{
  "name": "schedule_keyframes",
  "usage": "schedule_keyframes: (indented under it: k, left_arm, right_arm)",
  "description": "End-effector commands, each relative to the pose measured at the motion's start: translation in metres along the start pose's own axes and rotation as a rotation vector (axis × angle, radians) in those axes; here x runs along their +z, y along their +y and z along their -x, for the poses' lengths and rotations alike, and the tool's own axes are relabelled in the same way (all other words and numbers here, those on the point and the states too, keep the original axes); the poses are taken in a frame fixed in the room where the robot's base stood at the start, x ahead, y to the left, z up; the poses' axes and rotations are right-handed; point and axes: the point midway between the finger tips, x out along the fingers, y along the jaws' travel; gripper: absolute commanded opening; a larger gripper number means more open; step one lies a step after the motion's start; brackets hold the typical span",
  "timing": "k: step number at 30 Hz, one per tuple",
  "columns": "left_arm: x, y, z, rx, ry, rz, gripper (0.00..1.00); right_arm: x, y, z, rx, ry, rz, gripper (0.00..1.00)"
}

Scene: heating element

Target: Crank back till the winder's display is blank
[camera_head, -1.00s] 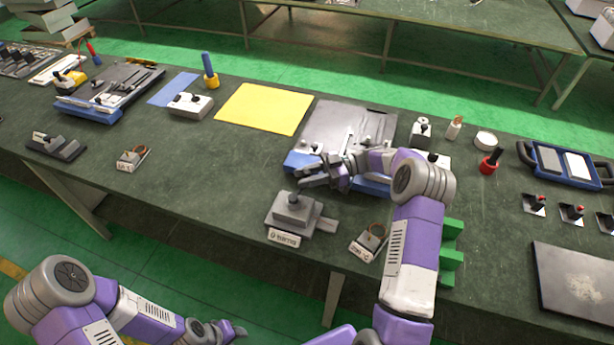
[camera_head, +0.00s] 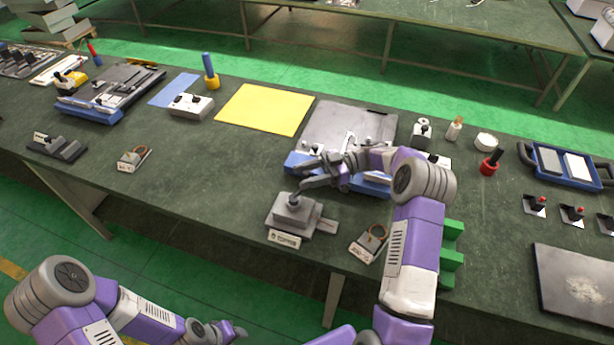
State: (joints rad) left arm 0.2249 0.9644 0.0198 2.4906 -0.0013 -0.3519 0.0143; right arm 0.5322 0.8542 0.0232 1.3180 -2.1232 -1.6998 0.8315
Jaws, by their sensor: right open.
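A grey stepped block with a dark knob (camera_head: 295,213) stands near the front edge of the table. I take it for the winder, but cannot be sure. The pale label or display plate (camera_head: 285,239) on its front carries dark marks too small to read. My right gripper (camera_head: 300,177) is open, just above and behind the knob. It does not appear to hold anything; whether a finger touches the knob cannot be told. My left gripper (camera_head: 238,332) is low at the bottom, in front of the table, its fingers too small to judge.
A blue-edged fixture with a grey plate (camera_head: 340,118) lies behind my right gripper, partly hidden by my arm. A small stand with a copper ring (camera_head: 370,242) is right of the block. Green blocks (camera_head: 452,250) stand beside my forearm.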

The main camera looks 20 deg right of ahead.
Motion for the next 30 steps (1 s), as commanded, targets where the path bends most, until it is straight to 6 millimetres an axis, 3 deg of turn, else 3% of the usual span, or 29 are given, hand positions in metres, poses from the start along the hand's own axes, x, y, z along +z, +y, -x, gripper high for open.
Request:
schedule_keyframes:
  k: [9, 13, 25, 30]
  left_arm:
    - [0.001, 0.004, 0.012, 0.000, 0.000, 0.000, 0.43]
    - [0.001, 0.005, 0.015, 0.000, 0.000, 0.000, 0.43]
    - [0.001, 0.006, 0.015, 0.000, 0.000, 0.000, 0.43]
    - [0.001, 0.007, 0.019, 0.000, 0.000, 0.000, 0.43]
  right_arm:
    - [-0.064, 0.000, -0.001, -0.002, -0.001, 0.004, 0.49]
    - [-0.081, 0.000, 0.000, -0.001, -0.001, 0.002, 0.49]
    - [-0.090, 0.000, 0.000, -0.001, 0.000, -0.001, 0.49]
    - [-0.087, -0.004, 0.005, 0.027, 0.024, 0.002, 0.24]
